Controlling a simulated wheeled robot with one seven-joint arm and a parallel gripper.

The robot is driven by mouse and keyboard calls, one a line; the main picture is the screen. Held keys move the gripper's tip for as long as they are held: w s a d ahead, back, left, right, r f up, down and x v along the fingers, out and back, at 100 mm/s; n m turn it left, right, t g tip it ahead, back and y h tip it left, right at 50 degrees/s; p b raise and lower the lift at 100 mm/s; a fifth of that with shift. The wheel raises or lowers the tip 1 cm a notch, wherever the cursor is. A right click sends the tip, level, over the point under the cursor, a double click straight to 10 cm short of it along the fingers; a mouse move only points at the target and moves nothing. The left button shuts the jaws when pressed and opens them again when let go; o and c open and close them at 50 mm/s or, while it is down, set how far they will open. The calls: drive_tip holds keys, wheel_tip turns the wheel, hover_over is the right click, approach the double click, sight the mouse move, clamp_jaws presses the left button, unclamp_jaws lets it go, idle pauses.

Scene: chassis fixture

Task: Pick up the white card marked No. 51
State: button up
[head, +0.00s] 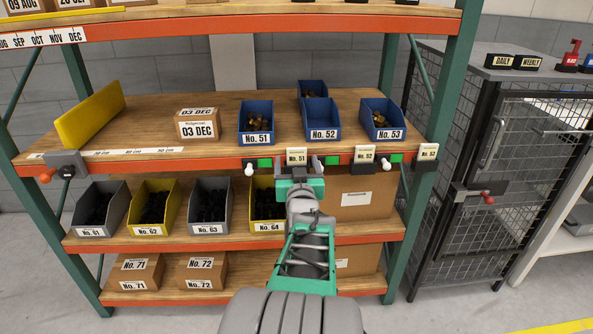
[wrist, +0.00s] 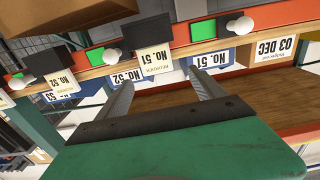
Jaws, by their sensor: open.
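The white card marked No. 51 (head: 297,156) stands upright at the red front rail of the middle shelf, below the blue bins. In the wrist view the same card (wrist: 155,62) appears upside down, against a dark holder, just beyond the fingertips. My gripper (head: 300,169) is open and empty at the rail, right in front of the card. In the wrist view its two fingers (wrist: 160,80) are spread to either side of the card. I cannot tell whether the tips reach past its edges.
A card No. 52 (head: 364,154) and another card (head: 428,152) stand further right. White knobs and green patches line the rail (head: 220,163). Blue bin No. 51 (head: 256,122) sits just behind, left of bin No. 52 (head: 321,120). A mesh cage (head: 470,170) stands right.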

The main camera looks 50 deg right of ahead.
sight(297, 152)
drive_tip(key=x, duration=0.5)
drive_tip(key=shift+d+f+b, duration=0.2)
drive_tip(key=shift+d+b, duration=0.1)
drive_tip(key=shift+d, duration=0.1)
drive_tip(key=c, duration=1.4)
drive_tip(key=shift+c, duration=0.2)
